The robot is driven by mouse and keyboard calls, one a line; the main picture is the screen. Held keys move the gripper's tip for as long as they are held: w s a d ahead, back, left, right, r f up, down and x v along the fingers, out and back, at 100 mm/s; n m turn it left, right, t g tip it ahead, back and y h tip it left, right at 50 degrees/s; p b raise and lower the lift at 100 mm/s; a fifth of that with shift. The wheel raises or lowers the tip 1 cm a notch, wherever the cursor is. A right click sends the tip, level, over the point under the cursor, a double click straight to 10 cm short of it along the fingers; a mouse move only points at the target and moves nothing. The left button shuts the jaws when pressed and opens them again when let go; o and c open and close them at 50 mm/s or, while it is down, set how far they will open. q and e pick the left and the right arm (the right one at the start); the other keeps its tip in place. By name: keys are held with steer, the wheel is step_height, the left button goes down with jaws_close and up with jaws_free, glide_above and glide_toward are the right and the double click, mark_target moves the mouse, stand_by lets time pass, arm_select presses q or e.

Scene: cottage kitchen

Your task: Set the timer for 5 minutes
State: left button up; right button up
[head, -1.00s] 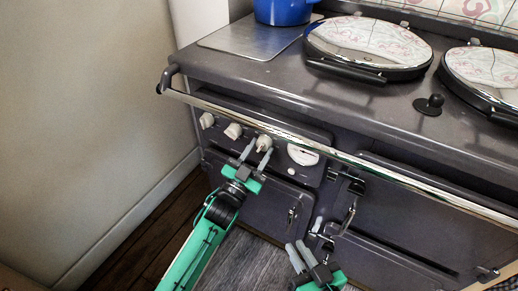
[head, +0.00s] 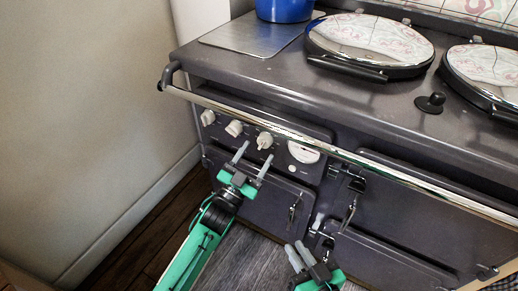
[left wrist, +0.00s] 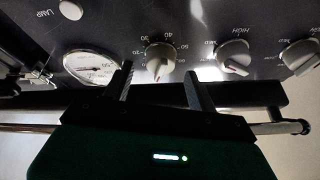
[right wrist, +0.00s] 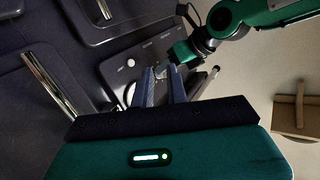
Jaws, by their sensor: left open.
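The timer knob (head: 265,140) is the pale dial knob right of two others on the dark range cooker's control panel. In the left wrist view the timer knob (left wrist: 160,60) has minute numbers around it, seen upside down; I cannot read its exact setting. My left gripper (head: 254,161) is open and empty, just in front of and below the knob. In the left wrist view its fingertips (left wrist: 160,78) stand either side of the knob, apart from it. My right gripper (head: 297,256) is low before the cooker, empty, with a narrow gap between its fingers (right wrist: 162,78).
Two other knobs (head: 234,128) sit left of the timer, and a round gauge (head: 303,153) right of it. A chrome rail (head: 290,132) runs across above the panel. Oven doors with latches (head: 350,212) stand near my right gripper. A blue pot (head: 284,10) is on top.

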arm_select(q)
steer(key=v, duration=1.1)
steer(key=shift+s+p, duration=0.15)
steer(key=shift+p, duration=0.25)
arm_select(e)
steer(key=shift+s+d+f+g, duration=0.2)
steer(key=shift+s+f+g, duration=0.45)
steer(key=shift+f+g, duration=0.3)
arm_select(q)
steer(key=shift+a, duration=0.1)
